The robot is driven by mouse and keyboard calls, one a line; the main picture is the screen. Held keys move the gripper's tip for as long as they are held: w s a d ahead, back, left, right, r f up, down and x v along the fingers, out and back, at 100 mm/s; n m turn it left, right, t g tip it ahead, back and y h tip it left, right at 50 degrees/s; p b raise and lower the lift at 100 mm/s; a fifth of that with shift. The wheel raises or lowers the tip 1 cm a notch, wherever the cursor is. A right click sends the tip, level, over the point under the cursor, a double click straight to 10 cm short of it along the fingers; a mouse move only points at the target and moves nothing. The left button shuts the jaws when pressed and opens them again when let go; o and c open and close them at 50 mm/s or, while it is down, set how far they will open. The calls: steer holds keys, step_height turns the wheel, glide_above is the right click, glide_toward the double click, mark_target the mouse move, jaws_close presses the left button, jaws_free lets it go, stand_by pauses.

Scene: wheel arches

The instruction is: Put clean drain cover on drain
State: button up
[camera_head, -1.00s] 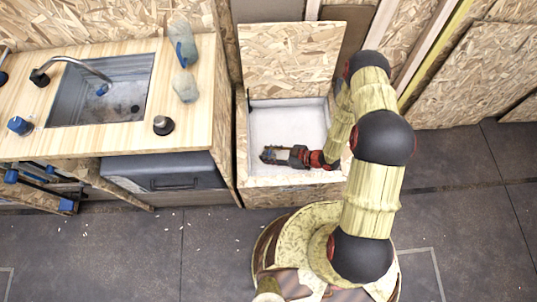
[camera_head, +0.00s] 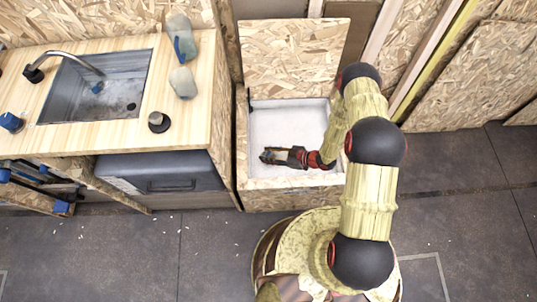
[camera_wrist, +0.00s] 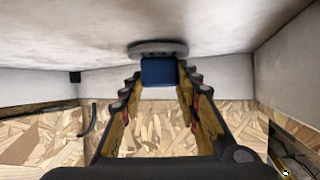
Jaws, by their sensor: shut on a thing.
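My gripper (camera_head: 265,156) reaches down into an open white-lined chest. In the wrist view my gripper (camera_wrist: 158,84) is shut on a drain cover, seen as a round grey disc (camera_wrist: 157,47) with a blue block-shaped grip (camera_wrist: 158,71) between the fingertips. The disc lies beyond the fingertips, close to a pale surface; I cannot tell if they touch. In the head view the cover is too small to make out clearly. The sink (camera_head: 65,97) at the left has a dark round drain (camera_head: 131,106) in its floor. A small blue thing (camera_head: 97,87) shows in the basin under the tap.
The chest (camera_head: 290,183) has wooden walls around my gripper and a raised lid (camera_head: 290,58) behind. The counter (camera_head: 195,120) holds a dark round knob-like thing (camera_head: 159,122), bottles (camera_head: 182,82) and a blue item (camera_head: 11,122). Open floor lies in front.

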steer(key=o, duration=1.2)
steer(key=shift+f, duration=0.1)
steer(key=shift+c, duration=0.2)
